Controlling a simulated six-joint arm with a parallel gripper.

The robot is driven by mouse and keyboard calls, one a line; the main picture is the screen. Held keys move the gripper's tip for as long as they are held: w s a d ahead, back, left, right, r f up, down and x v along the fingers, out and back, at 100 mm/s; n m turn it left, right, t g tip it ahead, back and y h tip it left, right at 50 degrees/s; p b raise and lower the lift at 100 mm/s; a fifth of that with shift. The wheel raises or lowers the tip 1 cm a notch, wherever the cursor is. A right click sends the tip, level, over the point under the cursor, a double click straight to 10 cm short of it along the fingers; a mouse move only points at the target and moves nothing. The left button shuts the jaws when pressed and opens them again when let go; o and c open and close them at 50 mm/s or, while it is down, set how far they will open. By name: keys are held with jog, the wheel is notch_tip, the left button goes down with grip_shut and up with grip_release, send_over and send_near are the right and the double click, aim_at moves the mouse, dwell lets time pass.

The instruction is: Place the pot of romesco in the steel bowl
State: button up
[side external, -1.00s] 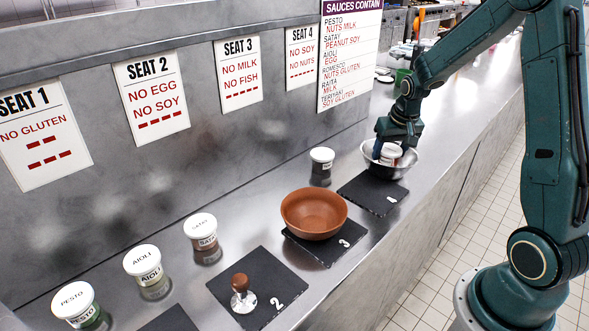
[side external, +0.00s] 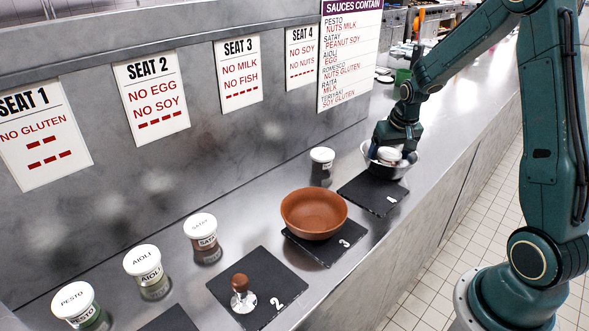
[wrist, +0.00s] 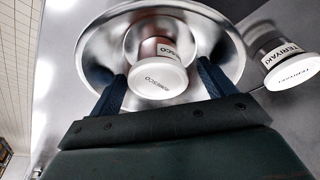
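The romesco pot, a small jar with a white lid (side external: 389,154) and reddish contents, is inside the steel bowl (side external: 384,173). In the wrist view the pot (wrist: 160,79) shows its lid and part of its label, with the shiny bowl (wrist: 97,38) around it. My gripper (side external: 394,150) reaches down into the bowl. In the wrist view its two dark blue fingers (wrist: 161,72) stand on either side of the pot, with small gaps beside the lid, so it looks open. The pot's base is hidden in the side view.
A dark-filled pot (side external: 321,168) stands to the left; the wrist view shows a teriyaki pot (wrist: 287,70) beside the bowl. A terracotta bowl (side external: 314,214) and satay (side external: 202,236), aioli (side external: 146,270) and pesto (side external: 77,303) pots stand further left.

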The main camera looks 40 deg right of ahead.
aim_at(395, 158)
jog(key=shift+r, duration=0.1)
jog(key=shift+r, duration=0.75)
jog(key=v, duration=1.1)
jog(key=shift+r, duration=0.15)
jog(key=shift+s, duration=0.1)
jog(key=shift+a, duration=0.1)
jog(key=s+a+r+n+t, duration=0.1)
jog(key=s+a+r+n, duration=0.35)
jog(key=a, duration=0.75)
jog(key=s+a+n+t+y, duration=0.1)
jog(key=s+a, duration=0.3)
jog(key=s, duration=0.2)
jog(key=s+a+r+n+t, duration=0.1)
jog(key=s+a, duration=0.3)
jog(key=s, duration=0.3)
jog(key=shift+a+r+y, duration=0.15)
jog(key=shift+a+y, duration=0.1)
jog(key=shift+y, duration=0.15)
